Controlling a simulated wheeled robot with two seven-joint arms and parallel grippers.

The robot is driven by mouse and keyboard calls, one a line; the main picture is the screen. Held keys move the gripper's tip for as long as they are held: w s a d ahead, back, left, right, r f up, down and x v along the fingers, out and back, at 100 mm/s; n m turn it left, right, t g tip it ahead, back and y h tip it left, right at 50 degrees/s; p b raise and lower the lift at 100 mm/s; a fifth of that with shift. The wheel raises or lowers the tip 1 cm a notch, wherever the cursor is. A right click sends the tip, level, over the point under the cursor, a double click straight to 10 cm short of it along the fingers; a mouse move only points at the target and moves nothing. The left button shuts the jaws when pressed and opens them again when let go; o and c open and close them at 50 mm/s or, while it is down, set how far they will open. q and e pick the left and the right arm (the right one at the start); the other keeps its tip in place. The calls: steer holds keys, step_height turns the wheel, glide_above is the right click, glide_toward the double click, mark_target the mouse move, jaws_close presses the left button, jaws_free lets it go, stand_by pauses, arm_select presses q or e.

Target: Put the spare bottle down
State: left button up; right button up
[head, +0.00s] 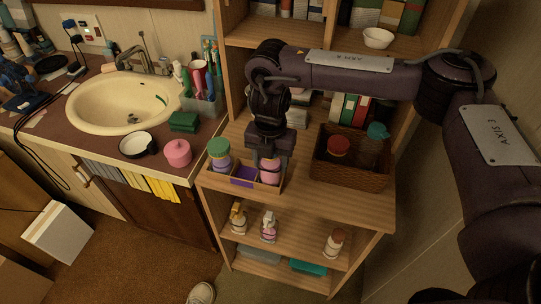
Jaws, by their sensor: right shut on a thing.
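My right gripper (269,158) points down over the wooden divided tray (243,190) on the shelf unit's middle top. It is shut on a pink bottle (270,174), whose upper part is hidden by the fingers. The bottle is upright at the tray's right compartment, its lower end behind the front wall; I cannot tell whether it touches the tray floor. A purple bottle with a green lid (219,155) stands in the left compartment. The middle compartment has a purple floor and looks empty. My left gripper is not in view.
A wicker basket (350,181) with a red-lidded jar and a teal-capped bottle stands right of the tray. Small bottles (269,228) stand on the shelf below. The sink counter (92,140) is at the left. Bare wood lies in front of the basket.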

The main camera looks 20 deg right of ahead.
steer(key=o, duration=1.2)
steer(key=shift+f, duration=0.1)
steer(key=shift+c, duration=0.2)
step_height(320, 180, up, 12)
steer(key=shift+r+p, duration=0.15)
steer(key=shift+p, duration=0.4)
